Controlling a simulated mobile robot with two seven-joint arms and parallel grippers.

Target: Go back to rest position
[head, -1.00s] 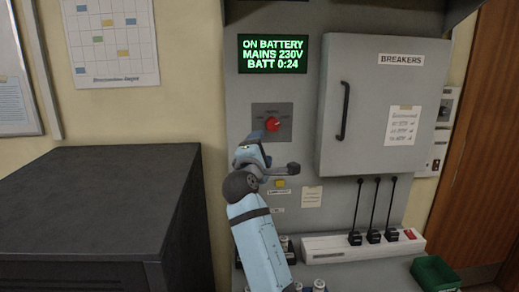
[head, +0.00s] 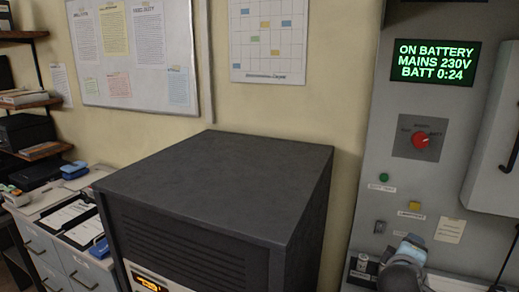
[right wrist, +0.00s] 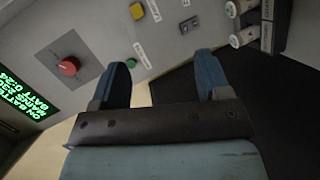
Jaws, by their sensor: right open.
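My right gripper (right wrist: 163,82) shows in the right wrist view with its two blue fingers spread apart and nothing between them. It is in front of the grey console panel, clear of the red rotary knob (right wrist: 69,66). In the head view only part of my right arm shows at the bottom right, low by the panel. The red knob (head: 420,140) is on the panel beneath the green display (head: 434,62), which reads ON BATTERY, MAINS 230V, BATT 0:24. My left gripper is in neither view.
A dark cabinet (head: 215,185) stands left of the panel. A green button (head: 384,177) and a yellow button (head: 414,206) are below the knob. A drawer unit with papers (head: 60,228) and a whiteboard (head: 136,50) are further left.

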